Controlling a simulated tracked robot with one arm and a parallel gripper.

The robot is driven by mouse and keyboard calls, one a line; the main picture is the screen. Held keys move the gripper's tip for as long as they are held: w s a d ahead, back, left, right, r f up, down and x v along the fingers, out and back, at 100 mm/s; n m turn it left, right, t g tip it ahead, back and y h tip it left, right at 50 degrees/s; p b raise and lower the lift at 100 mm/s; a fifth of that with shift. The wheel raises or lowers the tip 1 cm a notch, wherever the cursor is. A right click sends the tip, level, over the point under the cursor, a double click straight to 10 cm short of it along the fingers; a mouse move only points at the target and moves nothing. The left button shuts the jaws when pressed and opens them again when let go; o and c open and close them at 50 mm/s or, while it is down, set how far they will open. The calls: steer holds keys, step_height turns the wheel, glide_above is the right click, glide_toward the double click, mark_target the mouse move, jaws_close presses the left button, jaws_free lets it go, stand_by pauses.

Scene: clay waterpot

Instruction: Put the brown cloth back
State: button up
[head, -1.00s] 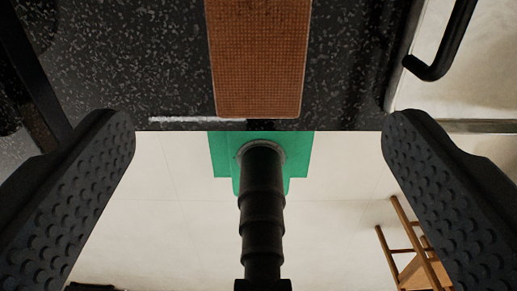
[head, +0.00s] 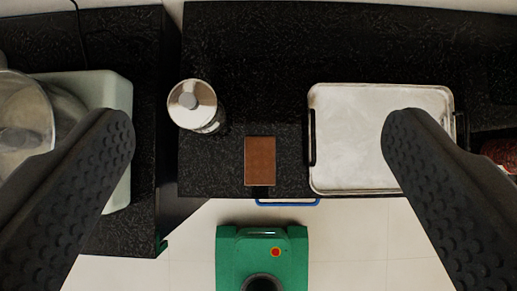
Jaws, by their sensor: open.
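The brown cloth (head: 260,160) is a small flat rectangle on the black counter (head: 300,40), close to its front edge. It lies between a metal-topped canister and a white tray. My gripper (head: 258,130) is open and empty. Its two dark, dimpled fingers stand wide apart at the left and right of the view, with the cloth far beyond them in the gap between. The cloth is fully visible.
The canister (head: 194,103) stands left of the cloth, and the tray (head: 350,140) with dark handles lies right of it. A mixer bowl (head: 25,115) is at far left. A blue bar (head: 288,202) runs along the counter's front.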

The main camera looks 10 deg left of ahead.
steer(key=s+r+t, duration=0.2)
steer(key=s+r, duration=0.2)
steer(key=r, duration=0.4)
steer(key=s+r+t, duration=0.2)
steer(key=s+r, duration=0.3)
steer(key=r, duration=0.4)
steer(key=s+d+r+t, duration=0.1)
steer(key=s+r+t, duration=0.2)
steer(key=s+r, duration=0.2)
step_height(320, 180, up, 4)
steer(key=shift+f, duration=0.1)
steer(key=shift+d, duration=0.1)
steer(key=shift+w+f, duration=0.1)
steer(key=shift+f, duration=0.05)
